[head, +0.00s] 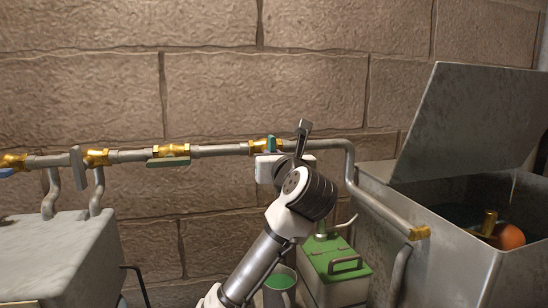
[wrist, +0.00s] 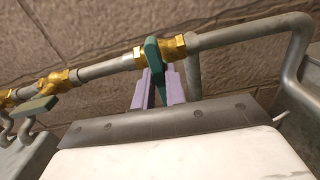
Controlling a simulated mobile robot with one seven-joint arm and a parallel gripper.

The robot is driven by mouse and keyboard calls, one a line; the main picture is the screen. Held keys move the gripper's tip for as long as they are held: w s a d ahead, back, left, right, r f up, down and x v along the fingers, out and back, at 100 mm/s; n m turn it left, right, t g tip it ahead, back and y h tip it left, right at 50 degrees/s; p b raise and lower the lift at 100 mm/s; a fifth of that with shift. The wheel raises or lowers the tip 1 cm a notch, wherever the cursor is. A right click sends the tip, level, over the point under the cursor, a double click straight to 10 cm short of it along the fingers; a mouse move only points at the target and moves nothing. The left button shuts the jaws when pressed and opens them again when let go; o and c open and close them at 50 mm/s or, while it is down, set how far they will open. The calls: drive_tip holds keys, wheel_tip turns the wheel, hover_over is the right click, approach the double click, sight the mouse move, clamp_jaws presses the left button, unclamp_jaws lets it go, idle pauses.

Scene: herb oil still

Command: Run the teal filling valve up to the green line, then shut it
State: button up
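The teal filling valve (head: 272,143) sits on the wall pipe in brass fittings, right of centre in the head view. Its teal handle stands crosswise to the pipe and also shows in the wrist view (wrist: 153,55). My gripper (wrist: 158,80) is at this handle, with one pale purple finger on each side. The fingers look closed on it, with the handle filling the gap between them. In the head view my wrist and hand cover part of the area below the valve. I cannot make out a green line in either view.
A second valve (head: 168,162) with a green handle lies along the same pipe. An open metal tank (head: 450,262) with a raised lid and an orange ball (head: 509,236) stands right. A grey vessel (head: 60,255) is at left.

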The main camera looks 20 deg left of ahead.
drive_tip(key=o, duration=0.4)
drive_tip(key=shift+o, duration=0.2)
drive_tip(key=b+v, duration=0.4)
drive_tip(key=v, duration=1)
drive_tip(key=shift+w, duration=0.1)
